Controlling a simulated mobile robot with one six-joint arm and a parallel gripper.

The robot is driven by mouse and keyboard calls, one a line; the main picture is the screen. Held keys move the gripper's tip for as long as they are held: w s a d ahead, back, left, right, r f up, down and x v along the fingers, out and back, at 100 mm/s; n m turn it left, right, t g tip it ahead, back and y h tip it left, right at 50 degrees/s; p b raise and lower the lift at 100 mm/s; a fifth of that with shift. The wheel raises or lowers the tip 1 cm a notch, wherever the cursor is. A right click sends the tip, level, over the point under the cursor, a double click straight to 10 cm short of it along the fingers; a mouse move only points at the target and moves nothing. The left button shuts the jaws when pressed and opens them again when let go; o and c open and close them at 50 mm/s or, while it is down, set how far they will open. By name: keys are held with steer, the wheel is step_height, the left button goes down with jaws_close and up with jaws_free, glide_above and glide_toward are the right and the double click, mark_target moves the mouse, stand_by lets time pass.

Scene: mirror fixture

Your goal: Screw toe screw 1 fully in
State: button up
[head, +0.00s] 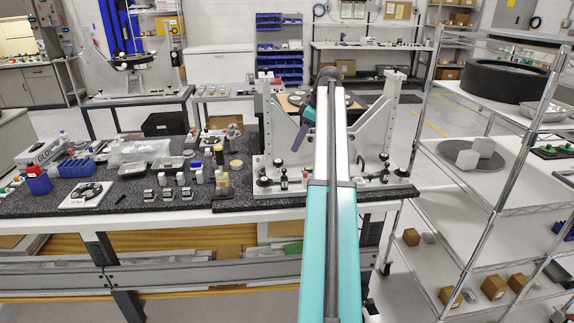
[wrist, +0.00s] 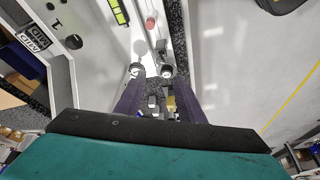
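The mirror fixture (head: 281,163) stands on the dark speckled slab, with white uprights at left and right and a pale base. Small dark knobs and screws sit along its base, including one at the front left (head: 264,182) and one at the right (head: 401,172). I cannot tell which is toe screw 1. My gripper (wrist: 152,76) shows two dark purple fingers with a gap between them and nothing visibly held. Small round, silver-and-dark parts show at the fingertips, and I cannot tell whether the fingers touch them. In the head view my arm hides part of the fixture.
The slab (head: 120,205) left of the fixture holds a blue bin (head: 38,183), bottles, metal trays and small blocks. A wire shelf (head: 480,195) with boxes and a black ring (head: 504,80) stands at right. Floor shows between bench and shelf.

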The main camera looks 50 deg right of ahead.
mark_target(284, 169)
steer(key=p+x, duration=0.3)
steer(key=x, duration=0.8)
steer(key=shift+f, duration=0.2)
jaws_close()
steer(key=shift+a, duration=0.2)
steer(key=shift+d, duration=0.15)
